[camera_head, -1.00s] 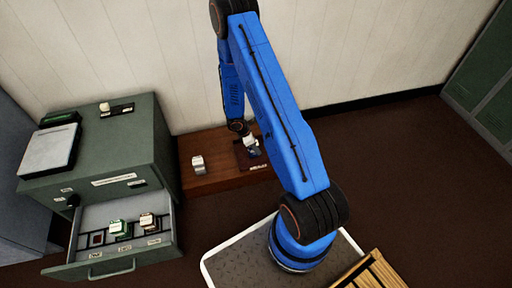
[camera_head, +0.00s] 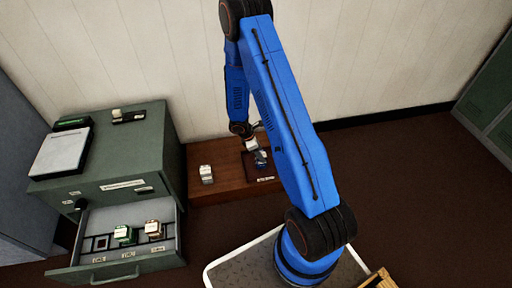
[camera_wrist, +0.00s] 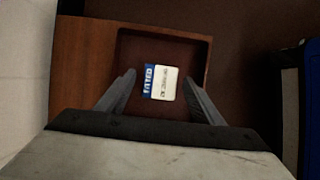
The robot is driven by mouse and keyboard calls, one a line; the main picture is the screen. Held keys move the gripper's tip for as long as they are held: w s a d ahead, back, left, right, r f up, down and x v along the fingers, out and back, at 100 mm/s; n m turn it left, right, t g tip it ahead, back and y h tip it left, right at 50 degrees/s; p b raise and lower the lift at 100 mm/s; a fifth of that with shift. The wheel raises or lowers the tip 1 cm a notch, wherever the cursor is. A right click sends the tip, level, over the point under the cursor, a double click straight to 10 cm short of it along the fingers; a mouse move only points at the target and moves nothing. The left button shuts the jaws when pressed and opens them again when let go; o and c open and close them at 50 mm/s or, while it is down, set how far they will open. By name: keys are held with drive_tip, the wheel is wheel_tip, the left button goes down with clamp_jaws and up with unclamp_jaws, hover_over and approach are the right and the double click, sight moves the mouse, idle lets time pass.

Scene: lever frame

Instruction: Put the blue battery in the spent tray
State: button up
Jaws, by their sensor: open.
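The blue battery (camera_wrist: 159,82), with a blue and white label, lies flat inside the dark spent tray (camera_wrist: 193,37). In the head view the battery (camera_head: 261,159) is a small blue shape in the tray (camera_head: 269,179) on the brown wooden bench. My gripper (camera_wrist: 158,78) is open, one finger on each side of the battery, with gaps showing on both sides. In the head view my gripper (camera_head: 251,146) is just above the tray. The tray's label is too small to read.
A white item (camera_head: 206,174) stands on the bench left of the tray. A green cabinet (camera_head: 150,160) at left has an open drawer (camera_head: 165,258) with a green battery (camera_head: 124,234), an orange-brown battery (camera_head: 153,229) and an empty slot (camera_head: 101,243). A wall stands behind the bench.

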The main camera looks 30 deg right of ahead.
drive_tip(key=s+a+r+m+t, duration=0.1)
drive_tip(key=s+a+r+m, duration=0.15)
drive_tip(key=r, duration=0.95)
drive_tip(key=s+a+r+m+t, duration=0.1)
drive_tip(key=s+r+m, duration=0.15)
drive_tip(key=r, duration=0.95)
drive_tip(key=s+a+r+m, duration=0.1)
drive_tip(key=s+r+m, duration=0.15)
drive_tip(key=r, duration=0.95)
drive_tip(key=s+a+r+m+t+y, duration=0.2)
drive_tip(key=s+r, duration=0.6)
drive_tip(key=s, duration=0.4)
drive_tip(key=s+a+r+m+t+y, duration=0.2)
drive_tip(key=s+a+r+m, duration=0.3)
drive_tip(key=s+r, duration=0.3)
drive_tip(key=s+a, duration=0.1)
drive_tip(key=s, duration=0.3)
drive_tip(key=shift+a, duration=0.35)
